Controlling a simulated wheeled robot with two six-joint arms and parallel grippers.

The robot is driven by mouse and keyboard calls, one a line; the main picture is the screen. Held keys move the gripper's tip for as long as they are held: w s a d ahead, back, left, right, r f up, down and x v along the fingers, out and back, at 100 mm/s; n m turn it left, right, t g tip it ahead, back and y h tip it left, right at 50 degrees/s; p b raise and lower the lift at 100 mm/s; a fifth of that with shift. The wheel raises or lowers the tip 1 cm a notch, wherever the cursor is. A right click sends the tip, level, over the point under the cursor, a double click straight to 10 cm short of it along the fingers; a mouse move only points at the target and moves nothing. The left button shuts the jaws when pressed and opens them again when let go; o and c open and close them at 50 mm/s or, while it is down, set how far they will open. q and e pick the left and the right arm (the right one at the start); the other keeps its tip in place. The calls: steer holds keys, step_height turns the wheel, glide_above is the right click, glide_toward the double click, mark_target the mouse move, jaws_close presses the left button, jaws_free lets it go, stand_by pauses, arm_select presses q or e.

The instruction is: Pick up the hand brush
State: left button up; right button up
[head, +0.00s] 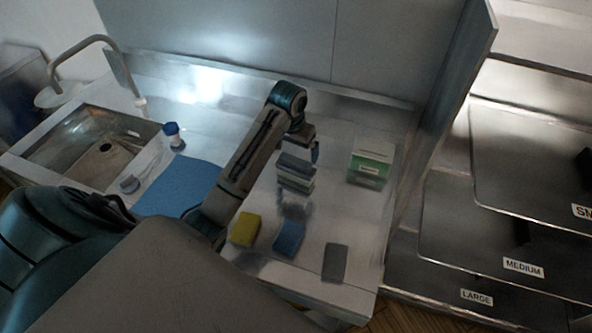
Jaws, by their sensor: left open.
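My left gripper (298,160) hangs over the steel counter, its arm reaching in from the left, and its jaws are open. A grey block with a paler lower edge (295,182), which looks like the hand brush, shows right below the gripper. The gripper partly hides it, and I cannot tell whether the fingers touch it or stand around it. My right gripper is out of view.
A yellow sponge (244,229), a blue sponge (289,239) and a grey pad (335,262) lie near the front edge. A green-and-white box (369,168) stands right. Left are a blue cloth (182,188), a blue-capped bottle (174,136) and a sink (62,150).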

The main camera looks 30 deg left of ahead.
mark_target(296, 160)
arm_select(q)
steer(key=shift+s+f+p, duration=0.1)
steer(key=shift+f+p, duration=0.75)
steer(key=shift+p, duration=0.05)
step_height(296, 160, down, 2)
steer(key=shift+f+p, duration=0.15)
steer(key=shift+p, duration=0.2)
steer(key=shift+w+f, duration=0.25)
steer(key=shift+f, duration=0.15)
steer(key=c, duration=0.7)
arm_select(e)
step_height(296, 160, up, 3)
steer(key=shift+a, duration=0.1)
arm_select(q)
steer(key=shift+r, duration=0.1)
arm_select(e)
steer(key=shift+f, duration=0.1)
